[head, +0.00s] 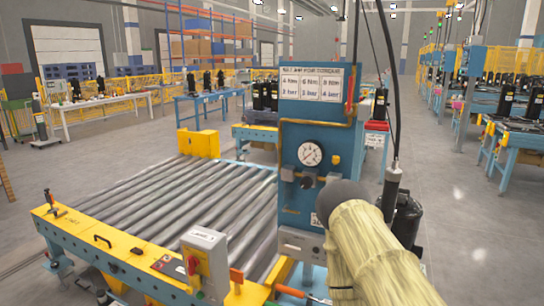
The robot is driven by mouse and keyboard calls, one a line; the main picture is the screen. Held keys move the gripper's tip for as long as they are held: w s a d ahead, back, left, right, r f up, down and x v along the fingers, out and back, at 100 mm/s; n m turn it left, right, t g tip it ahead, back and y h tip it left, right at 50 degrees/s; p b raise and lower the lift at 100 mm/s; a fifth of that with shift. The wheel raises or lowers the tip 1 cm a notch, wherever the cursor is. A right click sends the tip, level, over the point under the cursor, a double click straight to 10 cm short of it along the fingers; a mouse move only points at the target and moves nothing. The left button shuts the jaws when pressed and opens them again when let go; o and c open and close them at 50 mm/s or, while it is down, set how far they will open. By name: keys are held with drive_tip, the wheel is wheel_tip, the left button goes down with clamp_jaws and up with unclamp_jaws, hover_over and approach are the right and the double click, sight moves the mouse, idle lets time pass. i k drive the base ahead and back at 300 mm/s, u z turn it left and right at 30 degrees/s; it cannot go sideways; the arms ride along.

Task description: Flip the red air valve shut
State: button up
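A blue control panel (315,135) stands upright at the centre, with a round white gauge (310,153) and dark knobs below it. A slim red handle (351,88) stands upright at its upper right edge. Lower down, an orange-red lever (290,291) lies roughly level near the picture's bottom edge, left of my arm. I cannot tell for sure which of these is the air valve. My arm, in a pale yellow sleeve with a dark grey rounded end, covers the panel's lower right. I see no gripper fingers.
A roller conveyor (180,205) with a yellow and blue frame fills the left foreground. A grey box with a red switch (192,264) stands at its front corner. A dark cable and a black cylinder (407,220) are right of the panel. Open floor (470,230) lies to the right.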

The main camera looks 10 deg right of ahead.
sight(349, 110)
drive_tip(key=k, duration=0.5)
drive_tip(key=u, duration=1.35)
drive_tip(key=i, duration=1.05)
drive_tip(key=z, duration=2.5)
